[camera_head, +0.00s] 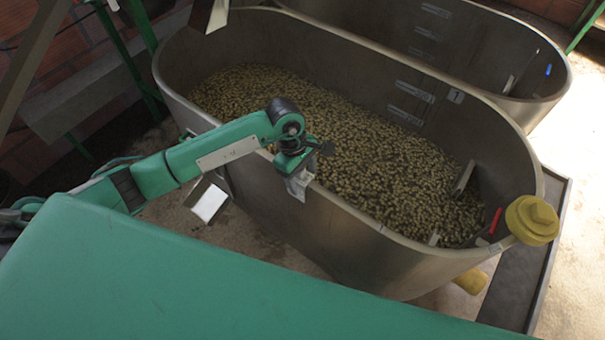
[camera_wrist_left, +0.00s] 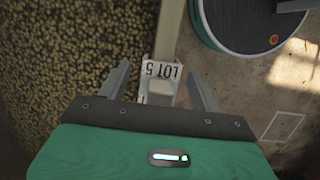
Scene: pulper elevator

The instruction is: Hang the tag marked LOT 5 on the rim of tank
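The tank (camera_head: 360,240) is a long, round-ended metal vat filled with small yellowish-brown fruit or beans. Its rim also shows in the left wrist view (camera_wrist_left: 168,28). The LOT 5 tag (camera_wrist_left: 161,70) is a small white plate at the rim, its letters upside down in the left wrist view. A grey block is just below the lettering. My left gripper (camera_head: 298,185) is at the tank's near rim. In the left wrist view its two fingers (camera_wrist_left: 158,82) stand apart, one each side of the tag, with gaps. How the tag meets the rim is unclear. My right gripper is not in view.
A second metal tank (camera_head: 480,40) stands behind. A yellow object (camera_head: 532,220) sits on the near tank's right end, beside a red piece (camera_head: 495,221) inside the wall. A white panel (camera_head: 210,203) is left of the gripper, outside the tank. Floor is clear at the right.

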